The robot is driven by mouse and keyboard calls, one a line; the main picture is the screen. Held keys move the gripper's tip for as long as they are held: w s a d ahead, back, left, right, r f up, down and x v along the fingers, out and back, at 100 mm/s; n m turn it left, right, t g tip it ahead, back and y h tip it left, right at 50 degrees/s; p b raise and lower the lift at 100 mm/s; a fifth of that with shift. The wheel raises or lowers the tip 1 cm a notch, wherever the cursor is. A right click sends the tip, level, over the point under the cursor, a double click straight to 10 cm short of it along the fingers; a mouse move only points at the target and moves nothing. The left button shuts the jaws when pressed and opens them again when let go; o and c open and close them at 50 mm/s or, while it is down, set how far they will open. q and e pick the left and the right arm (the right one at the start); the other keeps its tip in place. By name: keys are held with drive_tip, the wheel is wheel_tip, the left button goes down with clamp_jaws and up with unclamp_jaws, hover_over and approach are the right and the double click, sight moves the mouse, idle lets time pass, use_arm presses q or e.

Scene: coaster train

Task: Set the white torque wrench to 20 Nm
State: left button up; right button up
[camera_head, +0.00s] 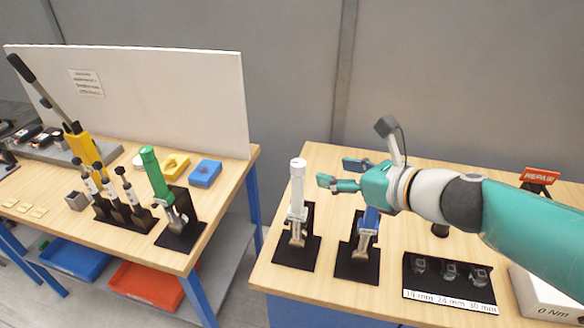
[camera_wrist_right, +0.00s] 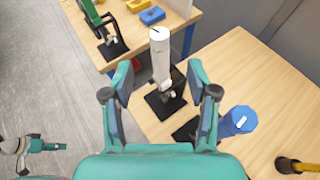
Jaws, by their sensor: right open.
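The white torque wrench (camera_head: 297,190) stands upright in a black holder (camera_head: 310,248) at the left of the right-hand table. My right gripper (camera_head: 336,173) is open, right of the white wrench's upper part and apart from it in the head view. In the right wrist view the white wrench (camera_wrist_right: 160,62) shows beyond and between the open fingers (camera_wrist_right: 162,82). A grey box marked "0 Nm" (camera_head: 552,308) sits at the table's front right. My left gripper is not in the head view; a small teal gripper part shows at the lower left of the wrist view (camera_wrist_right: 35,146).
A blue wrench (camera_head: 369,222) stands in its holder right of the white one, close below my right gripper. A socket tray (camera_head: 450,295) and a red REPAIR sign (camera_head: 540,176) are further right. A green wrench (camera_head: 155,172) stands on the left table, across a gap.

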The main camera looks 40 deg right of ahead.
sight(303, 167)
drive_tip(key=b+x, duration=0.4)
drive_tip(key=x, duration=0.6)
drive_tip(key=shift+w+a+f, duration=0.15)
drive_tip(key=shift+f, duration=0.15)
drive_tip(key=shift+x, duration=0.8)
drive_tip(key=shift+r, duration=0.15)
